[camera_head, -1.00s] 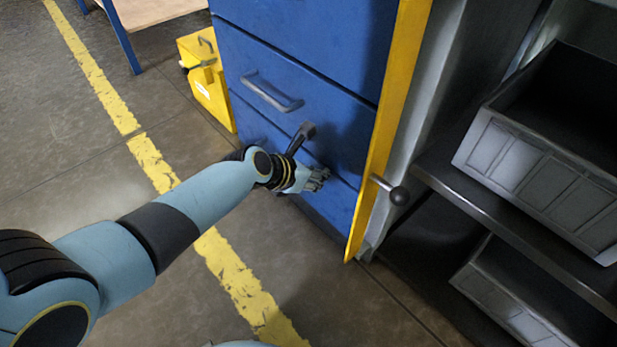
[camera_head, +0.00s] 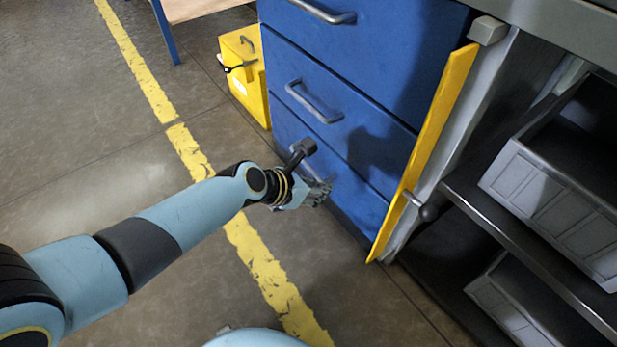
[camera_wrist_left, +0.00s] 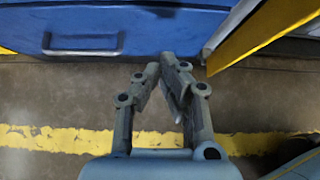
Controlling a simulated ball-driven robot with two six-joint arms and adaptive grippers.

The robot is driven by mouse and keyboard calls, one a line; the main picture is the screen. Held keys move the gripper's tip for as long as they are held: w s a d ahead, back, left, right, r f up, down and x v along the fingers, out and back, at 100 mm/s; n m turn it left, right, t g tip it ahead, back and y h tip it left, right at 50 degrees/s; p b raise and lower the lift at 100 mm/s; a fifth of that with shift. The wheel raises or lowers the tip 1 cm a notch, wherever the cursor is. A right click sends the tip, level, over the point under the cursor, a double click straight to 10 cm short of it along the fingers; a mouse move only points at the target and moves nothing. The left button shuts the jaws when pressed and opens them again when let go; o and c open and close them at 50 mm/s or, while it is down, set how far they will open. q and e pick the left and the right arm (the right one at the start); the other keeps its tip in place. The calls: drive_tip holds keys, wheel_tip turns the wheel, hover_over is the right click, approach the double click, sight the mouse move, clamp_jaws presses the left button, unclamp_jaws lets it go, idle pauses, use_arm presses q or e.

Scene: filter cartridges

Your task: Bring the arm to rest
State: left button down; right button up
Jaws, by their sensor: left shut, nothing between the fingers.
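My left arm reaches in from the left in the head view. Its gripper (camera_head: 318,192) is in front of the lowest drawer of the blue drawer cabinet (camera_head: 335,62). In the left wrist view the gripper (camera_wrist_left: 165,68) has its fingertips together with nothing between them. A grey drawer handle (camera_wrist_left: 84,46) shows beyond and to the left of the fingers there. The gripper looks apart from it. My right gripper is not in view.
A yellow door panel (camera_head: 425,150) with a dark round knob (camera_head: 428,213) stands open right of the drawers. Grey bins (camera_head: 555,195) sit on dark shelves at the right. A yellow box (camera_head: 243,75) stands behind left. The floor with a yellow line (camera_head: 262,270) is clear.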

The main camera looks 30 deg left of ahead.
use_arm(q)
drive_tip(key=s+a+m+g+p, duration=0.15)
drive_tip(key=s+m+g, duration=0.25)
drive_tip(key=s+m, duration=1.2)
drive_tip(key=s+a+r+m+g+y, duration=0.2)
drive_tip(key=s+a+m, duration=0.1)
drive_tip(key=s+m, duration=0.45)
drive_tip(key=s+a+r+m+g+y, duration=0.2)
drive_tip(key=s+a+m+y, duration=0.15)
drive_tip(key=s+m, duration=0.35)
drive_tip(key=s+a+f+p, duration=0.1)
drive_tip(key=s+f+p, duration=0.1)
drive_tip(key=s+p, duration=0.6)
drive_tip(key=s+a+f+m+p, duration=0.1)
drive_tip(key=s+f+p, duration=0.2)
drive_tip(key=s+p, duration=0.5)
drive_tip(key=shift+s+a+f+h+p, duration=0.15)
drive_tip(key=shift+s+f+h+p, duration=0.05)
drive_tip(key=shift+f+h+p, duration=0.15)
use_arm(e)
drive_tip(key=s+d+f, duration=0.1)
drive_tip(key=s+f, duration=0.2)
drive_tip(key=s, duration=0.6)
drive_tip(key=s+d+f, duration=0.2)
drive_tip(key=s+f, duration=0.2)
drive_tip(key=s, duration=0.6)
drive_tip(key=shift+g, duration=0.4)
